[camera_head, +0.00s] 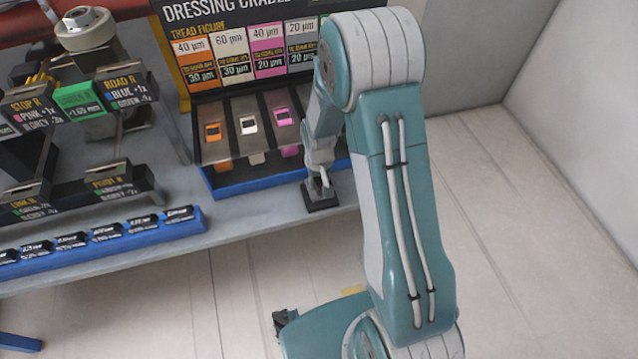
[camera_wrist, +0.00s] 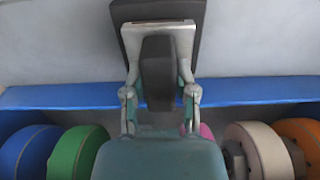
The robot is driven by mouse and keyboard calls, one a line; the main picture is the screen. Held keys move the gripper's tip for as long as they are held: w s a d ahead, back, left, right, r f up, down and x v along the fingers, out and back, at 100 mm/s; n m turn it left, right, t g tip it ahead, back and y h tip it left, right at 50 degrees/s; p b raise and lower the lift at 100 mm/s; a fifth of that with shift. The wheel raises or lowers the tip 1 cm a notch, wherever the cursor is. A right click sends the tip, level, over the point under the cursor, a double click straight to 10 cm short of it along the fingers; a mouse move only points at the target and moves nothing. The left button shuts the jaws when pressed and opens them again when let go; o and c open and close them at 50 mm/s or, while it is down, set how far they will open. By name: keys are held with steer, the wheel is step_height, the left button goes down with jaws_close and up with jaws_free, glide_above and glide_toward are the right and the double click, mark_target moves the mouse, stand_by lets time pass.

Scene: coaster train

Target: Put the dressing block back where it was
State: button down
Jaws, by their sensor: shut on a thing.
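My gripper (camera_wrist: 160,62) is shut on a dark block, the dressing block (camera_wrist: 158,72), in the wrist view. A dark wide plate of the block (camera_wrist: 124,13) shows beyond the fingers. In the head view my gripper (camera_head: 318,180) is at the front of the grey bench, with the block's dark base (camera_head: 321,197) below it. I cannot tell whether the base touches the bench. The dressing cradle (camera_head: 270,179), a blue tray with dark slots, stands just behind and to the left of the gripper. Its right part is hidden by my arm.
A sign board (camera_head: 240,40) with tread labels stands behind the cradle. A blue label strip (camera_head: 100,238) and dark labelled stations (camera_head: 105,188) fill the bench at left.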

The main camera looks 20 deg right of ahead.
steer(key=shift+f, duration=0.65)
steer(key=shift+f, duration=0.1)
steer(key=shift+c, duration=2)
jaws_free()
